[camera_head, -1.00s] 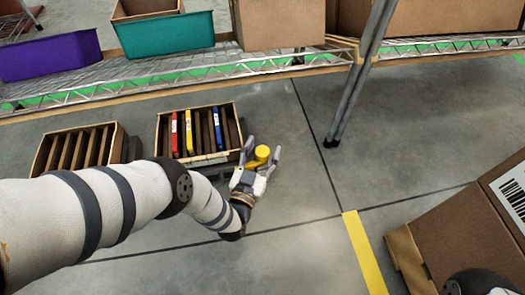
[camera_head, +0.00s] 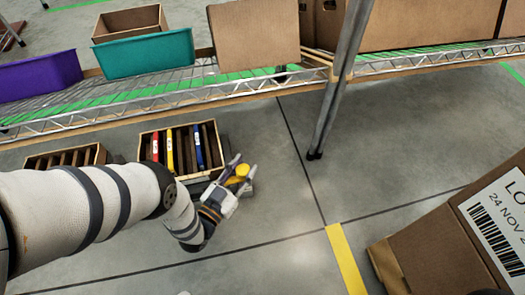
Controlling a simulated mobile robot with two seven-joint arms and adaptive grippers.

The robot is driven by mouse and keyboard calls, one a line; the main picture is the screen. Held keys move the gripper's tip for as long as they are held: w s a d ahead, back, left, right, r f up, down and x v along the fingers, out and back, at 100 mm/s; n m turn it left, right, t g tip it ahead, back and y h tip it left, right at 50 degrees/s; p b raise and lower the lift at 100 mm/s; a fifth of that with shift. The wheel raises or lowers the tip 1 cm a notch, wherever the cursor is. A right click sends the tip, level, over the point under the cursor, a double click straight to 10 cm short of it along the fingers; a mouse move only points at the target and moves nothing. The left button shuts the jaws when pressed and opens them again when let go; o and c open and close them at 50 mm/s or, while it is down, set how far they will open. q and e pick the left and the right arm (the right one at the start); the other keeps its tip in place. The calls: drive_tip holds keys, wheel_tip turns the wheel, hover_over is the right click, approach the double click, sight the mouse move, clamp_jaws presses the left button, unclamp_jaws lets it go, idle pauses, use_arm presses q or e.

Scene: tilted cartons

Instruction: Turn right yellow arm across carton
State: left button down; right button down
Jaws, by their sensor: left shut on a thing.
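My left gripper (camera_head: 239,172) is beside the front right corner of a wooden slotted crate (camera_head: 148,178), with its arm coming in from the left. It is shut on a small rounded yellow piece (camera_head: 243,170) that shows between its fingers. Whether this piece is joined to the crate, I cannot tell. A large brown carton (camera_head: 425,255) with a white barcode label stands tilted at the lower right. My right gripper is not in view.
The crate holds upright red, yellow and blue items. A second slotted crate (camera_head: 98,156) is partly behind my arm. A rack (camera_head: 230,95) carries purple (camera_head: 40,72) and teal (camera_head: 150,55) bins and cartons. A metal post (camera_head: 335,100) stands right of centre. Floor between is clear.

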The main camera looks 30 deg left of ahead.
use_arm(q)
drive_tip(key=shift+d+h, duration=0.1)
drive_tip(key=shift+h, duration=0.2)
drive_tip(key=c, duration=1.1)
unclamp_jaws()
drive_tip(key=shift+s, duration=0.1)
drive_tip(key=s+a, duration=0.1)
drive_tip(key=s, duration=1.1)
drive_tip(key=shift+a, duration=0.1)
